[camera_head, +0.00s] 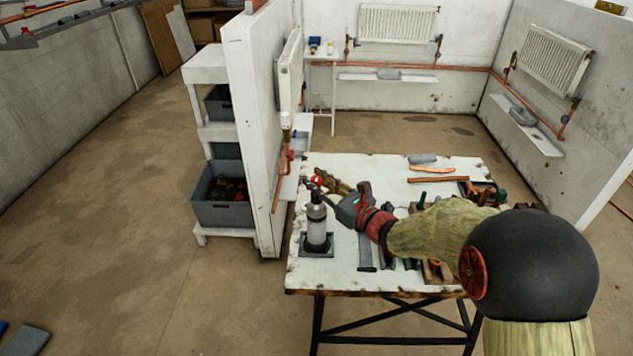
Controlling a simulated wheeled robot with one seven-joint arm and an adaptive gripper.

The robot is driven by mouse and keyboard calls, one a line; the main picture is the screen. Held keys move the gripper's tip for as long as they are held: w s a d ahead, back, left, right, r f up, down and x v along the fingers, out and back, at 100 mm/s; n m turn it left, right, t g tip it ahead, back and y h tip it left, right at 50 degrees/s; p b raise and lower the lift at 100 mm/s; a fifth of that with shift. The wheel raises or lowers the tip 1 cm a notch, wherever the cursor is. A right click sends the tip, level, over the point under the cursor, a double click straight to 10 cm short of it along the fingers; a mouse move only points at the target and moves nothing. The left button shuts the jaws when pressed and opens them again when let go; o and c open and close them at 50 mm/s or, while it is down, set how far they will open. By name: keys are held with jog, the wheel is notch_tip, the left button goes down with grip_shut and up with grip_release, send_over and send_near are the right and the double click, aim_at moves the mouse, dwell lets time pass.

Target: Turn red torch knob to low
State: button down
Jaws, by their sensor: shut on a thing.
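A torch (316,225) with a pale grey cylinder and a dark top stands upright on a dark square base at the left front of the white workbench (305,272). A small red knob (316,180) shows at the top of the torch, by a brass-coloured part. My gripper (326,190) reaches in from the right, and its fingertips are at the torch's top beside the red knob. It appears shut on the knob, but the contact is small and partly hidden. The knob's setting cannot be read at this size.
Copper pipes (437,180), a grey roll and several tools lie on the bench. A white partition (252,130) stands close at the left, with shelves and grey bins (221,210) beyond it. Radiators (397,22) hang on the walls.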

jog(key=shift+n+g+y, duration=0.3)
jog(key=shift+y, duration=0.1)
jog(key=shift+w+d+n+g+y+p, duration=0.1)
jog(key=shift+d+n+g+y+p, duration=0.05)
jog(key=shift+n+g+y+p, duration=0.75)
jog(key=n+g+y+p, duration=0.2)
jog(key=n+g, duration=0.1)
jog(key=g, duration=0.2)
jog(key=shift+r, duration=0.1)
jog(key=n+g+p, duration=0.1)
jog(key=n+g, duration=0.2)
jog(key=g, duration=0.1)
jog(key=n+g+p, duration=0.2)
jog(key=n+g, duration=0.1)
jog(key=g, duration=0.2)
jog(key=shift+y, duration=0.4)
jog(key=shift+n+g+p, duration=0.3)
jog(key=shift+g, duration=0.1)
jog(key=c, duration=1.5)
grip_release()
jog(key=shift+c, duration=0.2)
jog(key=v, duration=1.1)
jog(key=shift+d, duration=0.35)
